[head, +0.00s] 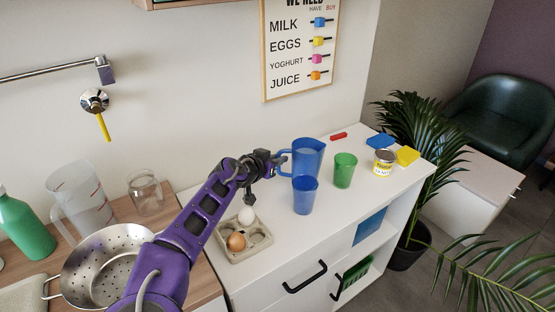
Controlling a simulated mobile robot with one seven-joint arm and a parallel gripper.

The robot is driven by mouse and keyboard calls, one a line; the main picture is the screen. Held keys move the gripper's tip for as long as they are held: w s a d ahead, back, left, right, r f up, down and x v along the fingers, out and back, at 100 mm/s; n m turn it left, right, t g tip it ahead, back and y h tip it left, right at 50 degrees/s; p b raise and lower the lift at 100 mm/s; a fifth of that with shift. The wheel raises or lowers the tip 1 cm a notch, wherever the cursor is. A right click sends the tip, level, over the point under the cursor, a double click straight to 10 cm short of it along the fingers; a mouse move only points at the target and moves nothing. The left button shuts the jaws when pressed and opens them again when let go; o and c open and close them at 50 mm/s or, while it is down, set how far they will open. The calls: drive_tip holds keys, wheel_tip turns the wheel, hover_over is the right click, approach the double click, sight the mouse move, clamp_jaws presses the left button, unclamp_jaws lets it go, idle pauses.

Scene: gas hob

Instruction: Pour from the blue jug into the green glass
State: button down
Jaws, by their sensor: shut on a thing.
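The blue jug (309,157) is upright on the white cabinet top, its handle to the left. My gripper (277,160) is at the jug's handle, shut on it; the fingers are small and partly hidden. The green glass (344,170) stands upright to the right of the jug, a small gap away. I cannot see the contents of the jug or the glass clearly.
A blue glass (305,195) stands just in front of the jug. An egg tray (261,245) with eggs is below my gripper. A can (383,162), a yellow block (407,156) and a blue block (380,141) are right of the green glass. The cabinet's front right top is clear.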

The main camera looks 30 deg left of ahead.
sight(285, 150)
drive_tip(key=shift+w+d+r+m+g+y+p, duration=0.2)
drive_tip(key=shift+r+p, duration=0.3)
drive_tip(key=shift+p, duration=0.4)
drive_tip(key=shift+w+d+r+m+g+y+p, duration=0.1)
drive_tip(key=shift+r+m+g+p, duration=0.1)
drive_tip(key=shift+r+p, duration=0.45)
drive_tip(key=shift+w+d+r+m+g+y+p, duration=0.1)
drive_tip(key=shift+r+m+p, duration=0.15)
drive_tip(key=shift+p, duration=0.85)
drive_tip(key=shift+w+d+r+m+g+p, duration=0.35)
drive_tip(key=shift+r+p, duration=0.3)
drive_tip(key=shift+p, duration=0.5)
drive_tip(key=shift+s+f+b, duration=0.15)
drive_tip(key=shift+f+b, duration=0.15)
drive_tip(key=shift+f, duration=0.1)
drive_tip(key=shift+w+d+r+m+g+y+p, duration=0.2)
drive_tip(key=shift+d+r+m+g, duration=0.1)
drive_tip(key=shift+r, duration=0.2)
drive_tip(key=shift+w+d+r+m+g+y+p, duration=0.2)
drive_tip(key=shift+d+r, duration=0.1)
drive_tip(key=shift+r, duration=0.2)
drive_tip(key=shift+w+d+r, duration=0.15)
drive_tip(key=shift+w+d, duration=0.15)
drive_tip(key=shift+d, duration=0.05)
drive_tip(key=shift+d+r+m+g+y+b, duration=0.2)
drive_tip(key=shift+m+g+y+b, duration=0.1)
drive_tip(key=shift+g+y, duration=0.1)
drive_tip(key=shift+w, duration=0.1)
